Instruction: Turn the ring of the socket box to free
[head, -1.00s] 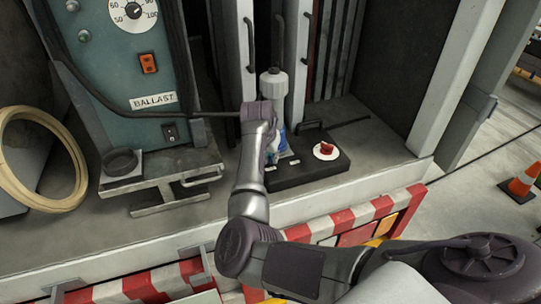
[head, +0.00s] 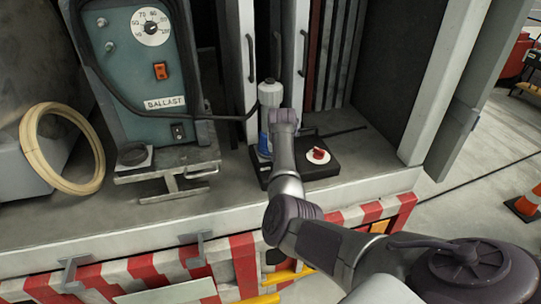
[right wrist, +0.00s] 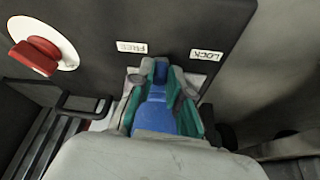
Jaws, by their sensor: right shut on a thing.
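The socket box (head: 326,172) is a flat black box on the truck bed, with a red knob (head: 318,155) on a white disc. A grey plug with a blue lower part (head: 264,143) stands upright at the box's left end. In the right wrist view, my right gripper (right wrist: 160,95) is shut on the blue ring (right wrist: 158,117), one finger on each side. The FREE label (right wrist: 132,47) and LOCK label (right wrist: 206,55) lie on the box just beyond the fingers. In the head view my right wrist hides the fingertips. My left gripper is out of view.
The teal ballast cabinet (head: 130,75) stands left of the box, with a dark cable running toward the plug. A black handle (right wrist: 85,104) rises near the gripper in the wrist view. A cream hose coil (head: 40,160) is at far left.

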